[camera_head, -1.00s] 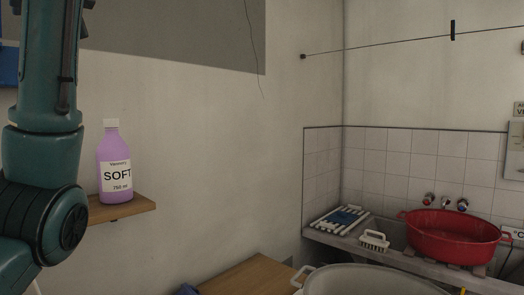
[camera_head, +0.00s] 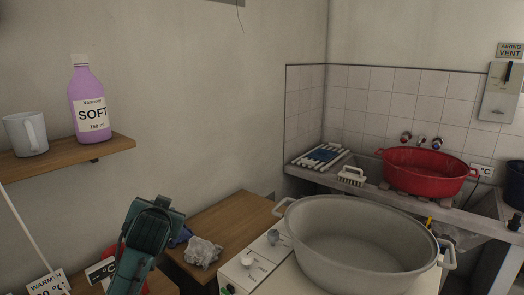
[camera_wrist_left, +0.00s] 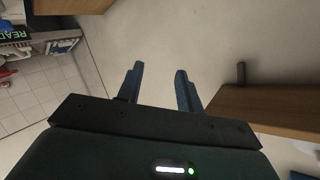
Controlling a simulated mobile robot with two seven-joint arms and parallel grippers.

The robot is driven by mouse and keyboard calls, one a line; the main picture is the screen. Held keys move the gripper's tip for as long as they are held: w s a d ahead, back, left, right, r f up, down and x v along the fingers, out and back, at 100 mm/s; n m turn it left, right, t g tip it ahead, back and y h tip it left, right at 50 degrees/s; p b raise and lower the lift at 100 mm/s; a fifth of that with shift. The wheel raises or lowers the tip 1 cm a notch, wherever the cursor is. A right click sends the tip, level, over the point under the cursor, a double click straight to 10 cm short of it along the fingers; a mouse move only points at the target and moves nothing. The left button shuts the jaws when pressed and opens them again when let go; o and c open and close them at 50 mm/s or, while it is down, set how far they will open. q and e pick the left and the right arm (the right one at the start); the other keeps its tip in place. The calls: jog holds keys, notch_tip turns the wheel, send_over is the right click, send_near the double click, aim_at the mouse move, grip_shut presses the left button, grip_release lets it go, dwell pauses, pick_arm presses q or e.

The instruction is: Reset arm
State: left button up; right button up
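My left gripper (camera_wrist_left: 159,70) shows in the left wrist view with its two blue-grey fingers apart and nothing between them. The wall is behind the fingers. In the head view a teal part of my left arm (camera_head: 150,238) stands at the lower left, below the wooden wall shelf (camera_head: 118,145); the fingers cannot be made out there. My right gripper is not in view.
A purple softener bottle (camera_head: 90,115) and a grey mug (camera_head: 25,135) stand on the shelf. A grey tub (camera_head: 360,245) stands at front centre beside a wooden table (camera_head: 225,220). A red basin (camera_head: 425,172) is at the sink. The wall above the table is clear.

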pick_arm(q)
jog(key=s+d+f+m+g+h, duration=0.1)
jog(key=s+d+f+h, duration=0.15)
jog(key=s+f, duration=0.65)
jog(key=s+d+f+m+g+h, duration=0.1)
jog(key=s+d+f+h, duration=0.3)
jog(key=f, duration=0.8)
jog(key=s+d+f, duration=0.1)
jog(key=s+f, duration=0.2)
jog(key=s, duration=0.4)
jog(key=s+d+f+n, duration=0.1)
jog(key=s+f, duration=0.2)
jog(key=s, duration=0.3)
jog(key=s+d+f+g, duration=0.1)
jog(key=s+f, duration=0.2)
jog(key=s, duration=0.4)
jog(key=shift+s+n+h, duration=0.3)
jog(key=shift+h, duration=0.05)
jog(key=shift+f, duration=0.15)
